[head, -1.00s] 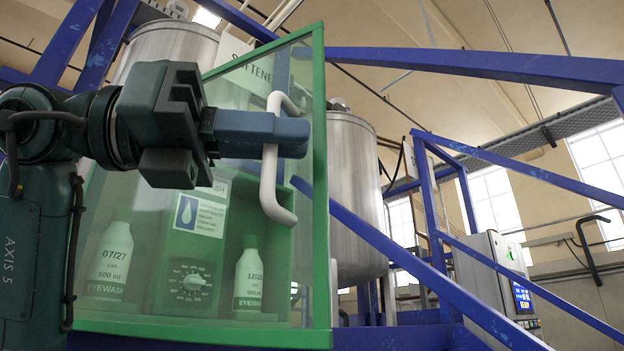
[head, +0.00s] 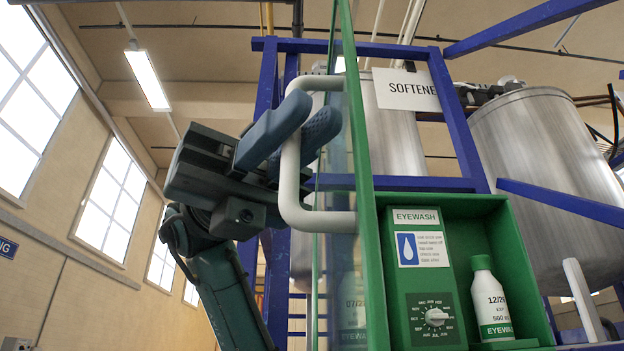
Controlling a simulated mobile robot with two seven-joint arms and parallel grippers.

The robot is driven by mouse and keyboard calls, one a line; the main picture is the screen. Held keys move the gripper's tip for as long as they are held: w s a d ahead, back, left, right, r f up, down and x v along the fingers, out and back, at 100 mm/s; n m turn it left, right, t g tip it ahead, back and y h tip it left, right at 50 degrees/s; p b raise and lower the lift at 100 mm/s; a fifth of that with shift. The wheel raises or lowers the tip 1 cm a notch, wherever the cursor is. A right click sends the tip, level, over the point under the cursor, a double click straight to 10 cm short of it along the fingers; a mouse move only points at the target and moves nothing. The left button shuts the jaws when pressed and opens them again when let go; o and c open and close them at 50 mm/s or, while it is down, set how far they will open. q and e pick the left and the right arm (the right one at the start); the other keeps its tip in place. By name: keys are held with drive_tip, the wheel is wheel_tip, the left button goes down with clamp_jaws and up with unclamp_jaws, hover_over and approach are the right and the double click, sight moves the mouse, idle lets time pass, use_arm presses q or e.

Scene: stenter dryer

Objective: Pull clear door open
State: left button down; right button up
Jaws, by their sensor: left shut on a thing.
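The clear door with a green frame (head: 364,190) stands swung out from the green eyewash cabinet, seen nearly edge-on. Its white bar handle (head: 291,180) is on the left face of the door. My left gripper (head: 297,133) is shut on the handle, with its blue-grey fingers on either side of the bar's upper part. The green eyewash cabinet (head: 460,212) is open to view at the right. Inside it are a eyewash bottle (head: 490,300) and a panel with a dial (head: 435,317). Another bottle shows faintly through the door. My right gripper is not in view.
Blue frame beams (head: 460,120) and steel tanks (head: 550,150) stand behind the cabinet. A sign reading SOFTENE (head: 405,89) hangs above it. A wall with tall windows (head: 105,195) is at the left, with open room before it.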

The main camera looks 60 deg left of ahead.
use_arm(q)
drive_tip(key=c, duration=1.9)
unclamp_jaws()
drive_tip(key=a, duration=0.4)
drive_tip(key=s+a, duration=0.1)
drive_tip(key=a, duration=0.3)
drive_tip(key=s+a, duration=0.1)
drive_tip(key=a, duration=0.4)
drive_tip(key=shift+s, duration=0.1)
